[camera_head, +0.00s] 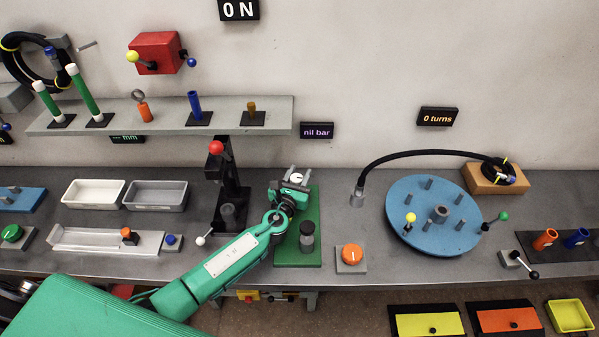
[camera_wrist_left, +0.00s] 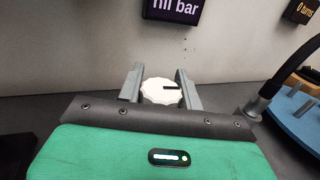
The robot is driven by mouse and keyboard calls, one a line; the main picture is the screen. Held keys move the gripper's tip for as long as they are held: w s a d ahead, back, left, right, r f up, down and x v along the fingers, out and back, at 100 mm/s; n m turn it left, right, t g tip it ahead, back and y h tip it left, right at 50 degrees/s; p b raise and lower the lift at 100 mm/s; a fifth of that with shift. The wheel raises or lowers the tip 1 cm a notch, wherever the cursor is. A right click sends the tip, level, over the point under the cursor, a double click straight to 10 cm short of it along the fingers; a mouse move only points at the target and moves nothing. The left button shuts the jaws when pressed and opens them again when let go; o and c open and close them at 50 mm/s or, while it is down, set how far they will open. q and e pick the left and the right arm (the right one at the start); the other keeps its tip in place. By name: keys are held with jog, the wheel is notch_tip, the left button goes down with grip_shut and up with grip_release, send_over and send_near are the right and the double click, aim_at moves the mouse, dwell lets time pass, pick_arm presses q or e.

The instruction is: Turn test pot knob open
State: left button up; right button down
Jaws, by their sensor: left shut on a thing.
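The test pot knob is a white, ridged round knob (camera_wrist_left: 161,91) with a black pointer mark, which in the left wrist view points to the right. In the head view the knob (camera_head: 296,178) shows at the back of a green base plate (camera_head: 284,258). My left gripper (camera_head: 297,174) is shut on the knob, one grey finger on each side of it; the fingers also show in the left wrist view (camera_wrist_left: 160,88). A dark cylinder (camera_head: 307,237) stands on the plate's front part. My left forearm and wrist hide part of the plate. My right gripper is out of view.
A display (camera_head: 317,130) on the wall reads "nil bar". A black stand with a red ball (camera_head: 216,147) is left of my wrist. An orange knob (camera_head: 352,254) and a blue turntable (camera_head: 403,235) with a black hose (camera_head: 421,153) are to the right.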

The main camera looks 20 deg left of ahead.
pick_arm(q)
jog(key=shift+r, duration=0.1)
dwell(0.3)
jog(key=o, duration=1)
jog(key=shift+s, duration=0.1)
jog(key=shift+s, duration=0.35)
jog(key=s, duration=0.4)
jog(key=s+b, duration=0.1)
jog(key=s, duration=0.3)
jog(key=s+b, duration=0.1)
jog(key=s, duration=0.2)
jog(key=shift+s+a, duration=0.25)
jog(key=shift+s, duration=0.15)
jog(key=shift+s+b, duration=0.3)
jog(key=shift+s, duration=0.3)
jog(key=shift+c, duration=0.2)
